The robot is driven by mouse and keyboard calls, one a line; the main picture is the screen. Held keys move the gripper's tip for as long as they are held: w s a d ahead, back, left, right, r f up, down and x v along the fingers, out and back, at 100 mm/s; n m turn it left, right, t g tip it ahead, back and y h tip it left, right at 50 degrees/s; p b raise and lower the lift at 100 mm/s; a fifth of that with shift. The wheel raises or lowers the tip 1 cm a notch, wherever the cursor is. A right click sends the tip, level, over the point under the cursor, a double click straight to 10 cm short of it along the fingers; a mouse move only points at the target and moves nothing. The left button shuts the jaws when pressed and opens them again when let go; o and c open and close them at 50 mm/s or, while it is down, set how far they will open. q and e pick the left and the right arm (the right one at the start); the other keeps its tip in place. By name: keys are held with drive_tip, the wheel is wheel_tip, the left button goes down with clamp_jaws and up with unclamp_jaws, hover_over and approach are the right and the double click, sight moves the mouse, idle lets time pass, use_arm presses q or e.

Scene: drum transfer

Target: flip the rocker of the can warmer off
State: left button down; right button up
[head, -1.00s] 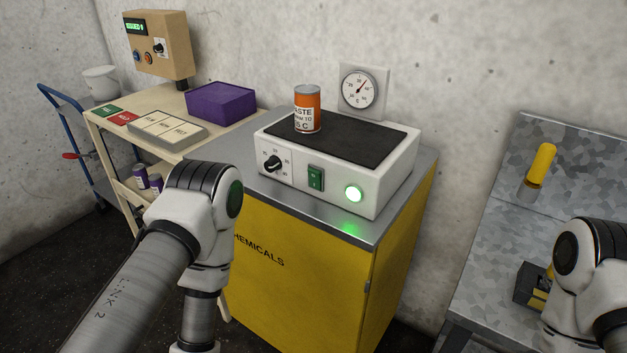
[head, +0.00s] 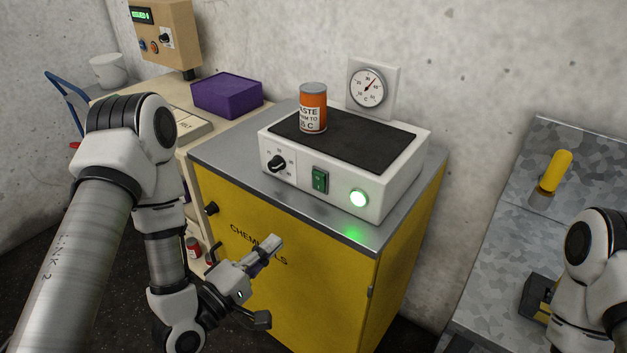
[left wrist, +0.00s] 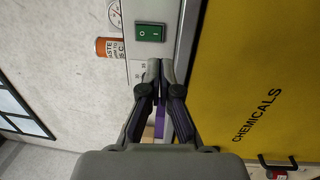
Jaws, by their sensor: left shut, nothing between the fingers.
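The can warmer (head: 382,188) is a white box with a black top plate (head: 345,139), on the yellow cabinet's grey top. Its green rocker (head: 320,180) is on the front face, between a black dial (head: 277,163) and a lit green lamp (head: 359,199). The rocker also shows in the left wrist view (left wrist: 149,32), above the fingertips. An orange can (head: 313,108) stands on the plate. My left gripper (head: 277,243) is shut and empty, in front of the cabinet, below the warmer and apart from it. My right gripper is out of view; only part of that arm shows.
The yellow cabinet (head: 335,275) stands below the warmer. A wall gauge (head: 369,88) hangs behind it. A metal bench (head: 500,240) with a yellow-handled tool (head: 555,170) is at right.

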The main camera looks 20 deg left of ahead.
use_arm(q)
drive_tip(key=r, duration=0.1)
drive_tip(key=a+r, duration=0.1)
drive_tip(key=shift+w+r+t, duration=0.3)
drive_tip(key=shift+r+t, duration=0.05)
drive_tip(key=shift+t, duration=0.05)
drive_tip(key=shift+w, duration=0.1)
drive_tip(key=b, duration=1.1)
approach(318, 179)
drive_tip(key=p+x, duration=0.1)
drive_tip(key=x, duration=0.5)
drive_tip(key=shift+r, duration=0.15)
drive_tip(key=shift+w+d, duration=0.25)
drive_tip(key=shift+w, duration=0.3)
